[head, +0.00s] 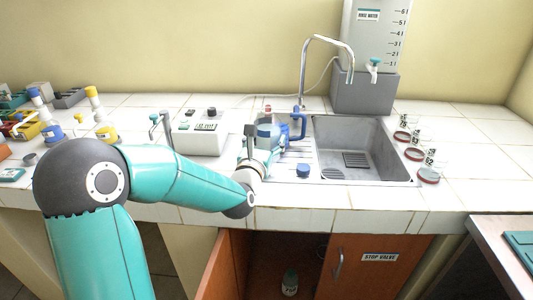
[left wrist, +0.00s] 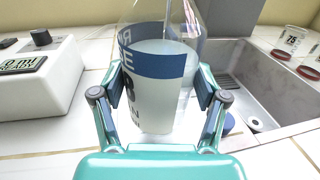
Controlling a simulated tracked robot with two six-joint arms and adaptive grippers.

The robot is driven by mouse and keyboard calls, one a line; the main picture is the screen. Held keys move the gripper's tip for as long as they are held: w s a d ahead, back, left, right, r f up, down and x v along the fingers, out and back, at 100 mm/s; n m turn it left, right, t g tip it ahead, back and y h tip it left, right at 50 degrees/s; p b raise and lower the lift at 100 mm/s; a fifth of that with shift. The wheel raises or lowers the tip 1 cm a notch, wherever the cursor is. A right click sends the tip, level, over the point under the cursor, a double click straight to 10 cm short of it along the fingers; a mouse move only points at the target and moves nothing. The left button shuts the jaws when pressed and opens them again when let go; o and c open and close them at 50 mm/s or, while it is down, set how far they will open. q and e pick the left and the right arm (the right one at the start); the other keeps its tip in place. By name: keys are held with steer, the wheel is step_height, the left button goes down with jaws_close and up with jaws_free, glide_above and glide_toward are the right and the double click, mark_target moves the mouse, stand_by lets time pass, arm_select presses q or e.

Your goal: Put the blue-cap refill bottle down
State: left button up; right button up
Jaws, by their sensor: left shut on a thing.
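My left gripper (head: 254,160) is shut around the blue-cap refill bottle (head: 268,133), a clear bottle with a white and blue label. In the left wrist view the bottle (left wrist: 158,85) stands upright between both fingers (left wrist: 160,100), and its top is out of frame. The gripper holds it at the counter just left of the sink. I cannot tell whether its base touches the counter. A blue cap (head: 303,170) lies on the counter at the sink's front left corner; it also shows in the left wrist view (left wrist: 228,123), partly behind a finger. My right gripper is not in view.
The metal sink (head: 395,163) is just right of the bottle, with a curved tap (head: 327,40) behind. A white instrument (head: 203,138) stands to the left. A rinse water tank (head: 375,35) is at the back.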

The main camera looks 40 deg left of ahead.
arm_select(q)
steer(key=shift+f, duration=1.75)
steer(key=shift+f, duration=0.1)
steer(key=o, duration=1.3)
steer(key=shift+f, duration=0.1)
steer(key=o, duration=0.5)
steer(key=shift+c, duration=0.2)
